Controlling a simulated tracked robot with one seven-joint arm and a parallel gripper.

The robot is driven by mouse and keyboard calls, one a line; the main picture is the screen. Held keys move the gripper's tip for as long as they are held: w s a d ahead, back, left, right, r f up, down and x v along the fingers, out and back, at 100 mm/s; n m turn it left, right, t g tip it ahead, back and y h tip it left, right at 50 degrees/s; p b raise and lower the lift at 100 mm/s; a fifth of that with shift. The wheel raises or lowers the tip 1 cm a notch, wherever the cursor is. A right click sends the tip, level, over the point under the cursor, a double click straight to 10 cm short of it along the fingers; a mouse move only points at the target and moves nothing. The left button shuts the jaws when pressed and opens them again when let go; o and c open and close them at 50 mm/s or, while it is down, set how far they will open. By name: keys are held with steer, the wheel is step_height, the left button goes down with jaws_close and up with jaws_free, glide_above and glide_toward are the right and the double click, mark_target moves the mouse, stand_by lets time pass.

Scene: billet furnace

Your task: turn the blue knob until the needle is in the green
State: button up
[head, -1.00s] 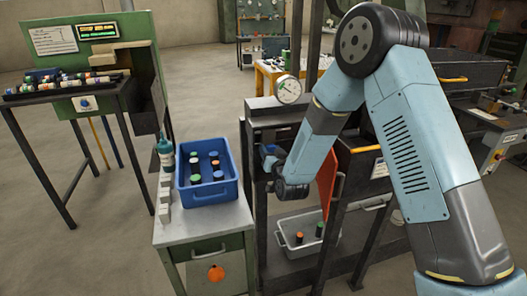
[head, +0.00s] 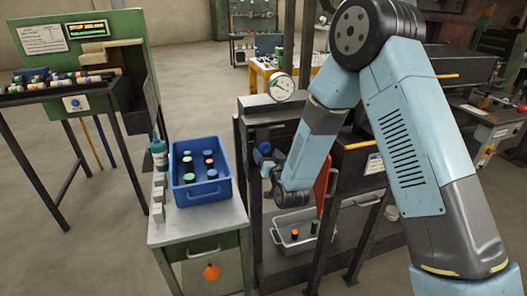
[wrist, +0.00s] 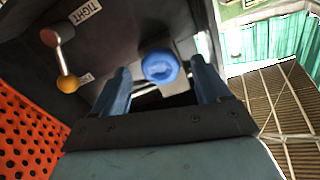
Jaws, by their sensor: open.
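The blue knob (wrist: 160,66) shows in the wrist view on a dark panel, round, its face towards me. My gripper (wrist: 161,74) is open. One blue finger is on each side of the knob, with a visible gap on both sides. In the head view my gripper (head: 268,160) is at the left side of the dark furnace stand, small and partly hidden by its own wrist. The round white gauge (head: 281,87) sits on top of the stand. It has a dark needle and some green on the dial, but the needle's exact position is too small to read.
A lever with an orange ball (wrist: 67,83) and a "TIGHT" label (wrist: 86,11) are left of the knob. An orange perforated plate (wrist: 25,115) is at lower left. A blue bin (head: 203,190) with several billets stands on the cabinet; a grey bin (head: 283,247) is below.

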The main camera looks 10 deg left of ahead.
steer(key=v, duration=0.9)
steer(key=shift+s, duration=0.35)
steer(key=shift+d, duration=0.1)
